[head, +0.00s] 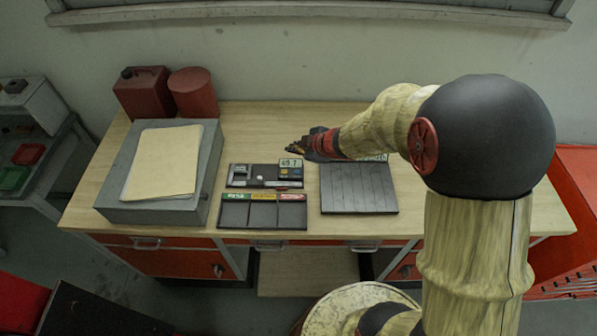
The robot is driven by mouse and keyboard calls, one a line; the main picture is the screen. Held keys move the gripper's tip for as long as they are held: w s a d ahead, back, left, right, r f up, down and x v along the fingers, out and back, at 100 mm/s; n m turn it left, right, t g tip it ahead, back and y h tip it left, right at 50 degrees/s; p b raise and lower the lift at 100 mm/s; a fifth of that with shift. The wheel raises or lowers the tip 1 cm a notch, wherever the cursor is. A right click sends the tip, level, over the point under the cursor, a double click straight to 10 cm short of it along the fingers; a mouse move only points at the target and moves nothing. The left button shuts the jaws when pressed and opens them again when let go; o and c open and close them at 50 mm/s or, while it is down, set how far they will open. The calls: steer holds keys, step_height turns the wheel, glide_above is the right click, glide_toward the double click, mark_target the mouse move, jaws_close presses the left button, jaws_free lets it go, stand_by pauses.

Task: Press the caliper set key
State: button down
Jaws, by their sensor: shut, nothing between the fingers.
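The caliper station (265,175) is a dark, flat device on the wooden bench, with a small lit display (290,163) that seems to read 49.7. Small keys or parts show below the display, but I cannot make out which is the set key. My gripper (291,149) is shut and empty. It points left and appears just above or behind the display's top right edge; I cannot tell its height or whether it touches anything.
In front of the device lies a tray (263,215) with green, yellow and red labels. A dark slatted panel (357,190) lies to its right. A grey box (205,200) with a paper folder (163,163) stands left. Red containers (193,92) stand behind it.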

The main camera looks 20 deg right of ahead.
stand_by(0.4)
steer(key=b, duration=0.9)
glide_above(295, 173)
step_height(295, 173, down, 8)
steer(key=shift+d+f, duration=0.1)
steer(key=shift+f, duration=0.25)
steer(key=shift+f, duration=0.2)
stand_by(0.6)
steer(key=shift+f, duration=0.2)
steer(key=shift+f+b, duration=0.45)
steer(key=shift+f, duration=0.05)
stand_by(0.8)
steer(key=shift+r+p, duration=0.9)
steer(key=shift+p, duration=0.15)
steer(key=shift+r, duration=0.1)
